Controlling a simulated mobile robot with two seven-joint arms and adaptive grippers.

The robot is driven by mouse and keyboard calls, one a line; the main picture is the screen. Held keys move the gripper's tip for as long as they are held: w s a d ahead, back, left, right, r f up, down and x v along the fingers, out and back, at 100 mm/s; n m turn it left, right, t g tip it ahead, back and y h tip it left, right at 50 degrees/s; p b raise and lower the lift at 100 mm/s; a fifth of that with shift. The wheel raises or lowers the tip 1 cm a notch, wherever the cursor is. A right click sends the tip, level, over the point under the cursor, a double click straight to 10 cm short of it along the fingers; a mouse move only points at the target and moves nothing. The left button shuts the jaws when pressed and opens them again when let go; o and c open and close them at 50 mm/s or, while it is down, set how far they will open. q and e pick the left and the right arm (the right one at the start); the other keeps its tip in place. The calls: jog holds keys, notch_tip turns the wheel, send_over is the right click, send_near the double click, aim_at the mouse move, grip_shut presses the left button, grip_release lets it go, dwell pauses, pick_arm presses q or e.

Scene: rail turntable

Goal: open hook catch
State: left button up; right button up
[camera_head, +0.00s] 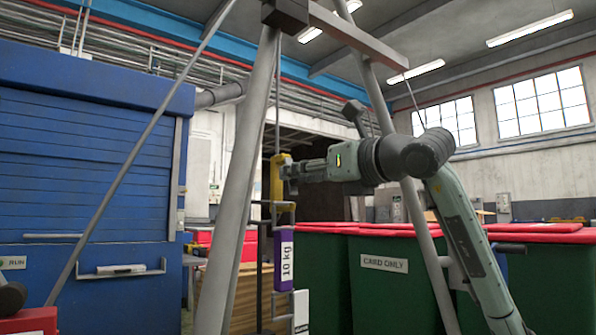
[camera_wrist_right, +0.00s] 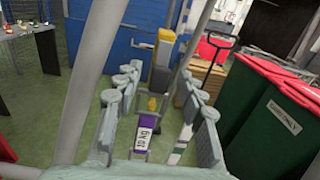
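A yellow hook block (camera_head: 281,178) hangs on a rod under a grey tripod frame (camera_head: 240,180). A purple weight marked 10 kg (camera_head: 284,260) is below it. My right gripper (camera_head: 287,171) reaches in from the right, its tips close beside the yellow block. In the right wrist view the fingers (camera_wrist_right: 161,75) are spread apart, with the yellow block (camera_wrist_right: 165,50) between and beyond their tips. The purple weight (camera_wrist_right: 146,139) shows lower between the fingers. I cannot make out the catch itself, nor tell whether a finger touches the block. My left gripper is not in view.
Tripod legs stand close on both sides of the block, one crossing near my right arm. Green bins with red lids (camera_head: 400,283) stand behind at the right. A blue shutter cabinet (camera_head: 80,150) fills the left.

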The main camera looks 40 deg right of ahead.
jog(key=shift+w+d, duration=0.1)
jog(key=shift+w, duration=0.6)
grip_shut()
